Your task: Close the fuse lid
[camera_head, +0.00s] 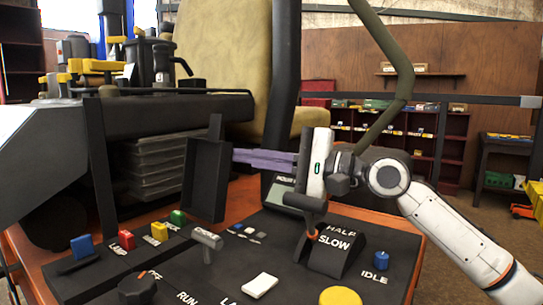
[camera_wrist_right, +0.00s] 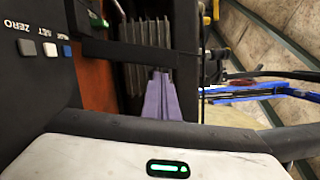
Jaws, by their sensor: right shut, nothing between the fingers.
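The fuse lid (camera_head: 207,178) is a dark, shallow panel standing upright, open, on the black control panel (camera_head: 205,270). It stands right of the row of coloured fuses, near the green one (camera_head: 177,217). My right gripper (camera_head: 236,157) comes in from the right, its purple fingers pointing left. They are shut and empty, with the tips close to the lid's right side in the head view; I cannot tell whether they touch it. The purple fingers (camera_wrist_right: 162,97) also show together in the right wrist view. My left gripper is not in view.
A grey T-shaped handle (camera_head: 207,239), a black SLOW lever block (camera_head: 335,250), a white switch (camera_head: 260,285) and a yellow knob (camera_head: 340,296) rise from the panel. The seat (camera_head: 222,60) and a dark post (camera_head: 280,90) stand behind.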

